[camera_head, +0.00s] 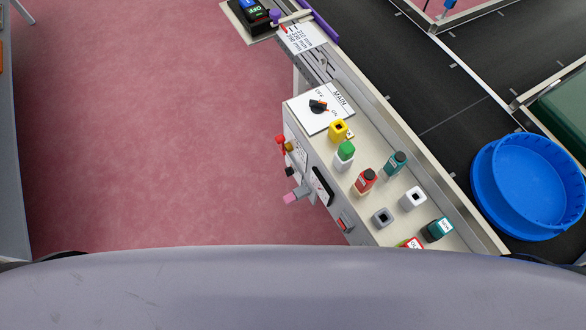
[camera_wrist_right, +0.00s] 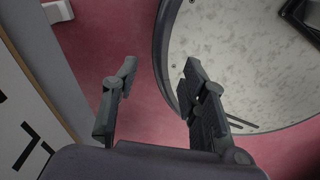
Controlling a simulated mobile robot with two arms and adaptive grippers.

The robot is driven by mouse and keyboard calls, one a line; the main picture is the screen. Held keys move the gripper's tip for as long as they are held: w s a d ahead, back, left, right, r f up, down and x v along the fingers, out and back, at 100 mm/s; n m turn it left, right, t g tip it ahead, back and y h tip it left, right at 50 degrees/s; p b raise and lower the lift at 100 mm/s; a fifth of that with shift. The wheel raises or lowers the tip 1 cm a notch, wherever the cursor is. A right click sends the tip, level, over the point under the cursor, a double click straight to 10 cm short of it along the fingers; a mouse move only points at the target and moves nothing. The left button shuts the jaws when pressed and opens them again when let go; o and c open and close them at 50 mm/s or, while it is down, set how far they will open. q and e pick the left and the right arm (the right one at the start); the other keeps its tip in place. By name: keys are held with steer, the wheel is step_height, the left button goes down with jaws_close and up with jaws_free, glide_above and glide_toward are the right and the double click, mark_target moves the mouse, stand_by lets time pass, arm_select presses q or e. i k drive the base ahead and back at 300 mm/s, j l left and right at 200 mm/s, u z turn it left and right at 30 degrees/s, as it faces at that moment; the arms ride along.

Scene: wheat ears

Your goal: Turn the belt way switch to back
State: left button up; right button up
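A pale control cabinet (camera_head: 312,150) stands right of centre in the head view. Its top has a rotary switch (camera_head: 318,106) marked MAIN, with ON and OFF. Its side face carries a red-knobbed lever (camera_head: 281,141), a black handle-like part (camera_head: 322,187), a pink-tipped part (camera_head: 293,197) and a red switch (camera_head: 345,222). I cannot tell which of these is the belt way switch; no such label is readable. My right gripper (camera_wrist_right: 158,72) is open and empty in the wrist view, apart from these controls. My left gripper is not in view.
Several small bottles and holders, such as a green-capped bottle (camera_head: 345,154), stand on the cabinet top. A blue round tub (camera_head: 530,185) sits on the dark belt (camera_head: 425,90). A speckled round surface (camera_wrist_right: 250,60) is beside my right gripper. Red floor left of the cabinet is clear.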

mark_target(288, 171)
steer(key=j+z, duration=0.4)
steer(key=j, duration=0.5)
steer(key=k+j+z, duration=0.1)
steer(key=j+z, duration=0.3)
steer(key=j, duration=0.55)
